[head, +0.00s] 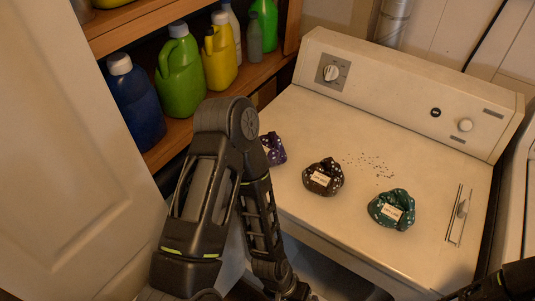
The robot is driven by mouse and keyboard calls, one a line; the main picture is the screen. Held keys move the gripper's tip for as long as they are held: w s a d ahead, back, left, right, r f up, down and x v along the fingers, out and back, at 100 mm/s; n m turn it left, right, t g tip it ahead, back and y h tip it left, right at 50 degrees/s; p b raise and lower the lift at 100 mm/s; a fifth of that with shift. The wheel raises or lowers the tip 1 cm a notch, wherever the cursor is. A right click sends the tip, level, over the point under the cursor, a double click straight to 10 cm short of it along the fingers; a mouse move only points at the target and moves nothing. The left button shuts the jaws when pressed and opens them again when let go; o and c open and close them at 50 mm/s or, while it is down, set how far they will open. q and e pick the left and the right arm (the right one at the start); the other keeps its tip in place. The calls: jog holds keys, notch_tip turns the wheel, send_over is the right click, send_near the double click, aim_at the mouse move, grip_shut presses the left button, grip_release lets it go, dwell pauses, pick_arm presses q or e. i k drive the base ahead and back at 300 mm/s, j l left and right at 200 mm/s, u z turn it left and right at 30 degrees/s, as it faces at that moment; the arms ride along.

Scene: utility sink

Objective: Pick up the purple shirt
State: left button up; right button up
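A small crumpled purple bundle (274,150) with a white label, which looks like the purple shirt, lies on the left part of the white machine top (330,130). My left arm stands in front of it and hides its left side. A dark brown bundle (323,177) and a teal bundle (392,209), both speckled and labelled, lie to its right, apart from each other. My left forearm runs down to the bottom edge, and its gripper is not clearly in view. Only a dark part of my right arm shows in the bottom right corner, without visible fingers.
Dark specks (372,165) are scattered behind the bundles. Thin metal rods (459,215) lie at the machine's right edge. A wooden shelf (165,150) with several bottles, including a green jug (180,75), stands at left. A white door (60,150) fills the far left.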

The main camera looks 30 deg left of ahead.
aim_at(273, 146)
jog(key=u, duration=1.25)
jog(key=k, duration=0.1)
